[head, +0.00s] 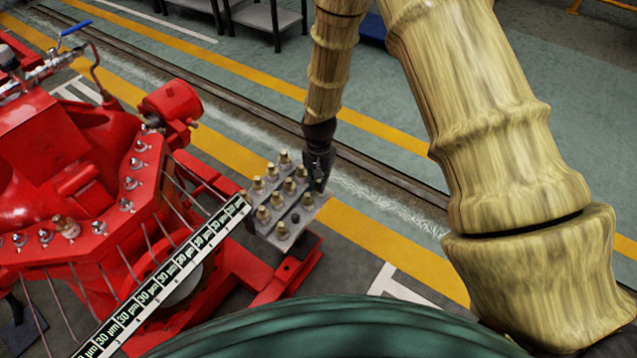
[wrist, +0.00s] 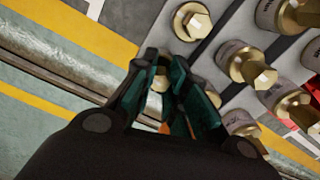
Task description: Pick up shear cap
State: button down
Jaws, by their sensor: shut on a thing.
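Several brass hex-topped shear caps (head: 264,214) stand in rows on a grey plate (head: 309,214) in the head view. My gripper (head: 319,172) is at the plate's right edge, pointing down, beside the rows. In the wrist view its dark green fingers (wrist: 172,95) are shut on a brass shear cap (wrist: 158,82); only a small part of that cap shows between them. I cannot tell whether it touches the plate. Another cap (wrist: 192,22) stands just beyond the fingers, and more stand to the right.
The red pumpset (head: 70,190) fills the left, with studs and thin rods along its edge. A marked strip (head: 170,275) runs up to the plate's left side. A red frame (head: 285,280) lies below the plate.

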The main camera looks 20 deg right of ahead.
jog(key=shift+r, duration=0.45)
notch_tip(320, 180, up, 2)
jog(key=shift+r, duration=0.25)
jog(key=s+a, duration=0.1)
jog(key=s, duration=0.7)
jog(key=s+a+r+p, duration=0.1)
jog(key=s+a, duration=0.1)
jog(key=s, duration=0.5)
jog(key=shift+s+a+r, duration=0.2)
jog(key=shift+s+a, duration=0.1)
jog(key=shift+s, duration=0.05)
jog(key=shift+w, duration=0.1)
jog(key=w+d+r+n+p, duration=0.1)
jog(key=w+r+n, duration=0.2)
jog(key=w+r, duration=0.2)
jog(key=w+d+r+n+p, duration=0.1)
jog(key=w+r+n, duration=0.3)
jog(key=r, duration=0.7)
jog(key=shift+w, duration=1.25)
jog(key=p, duration=0.3)
jog(key=shift+s+d, duration=0.1)
jog(key=shift+s, duration=0.2)
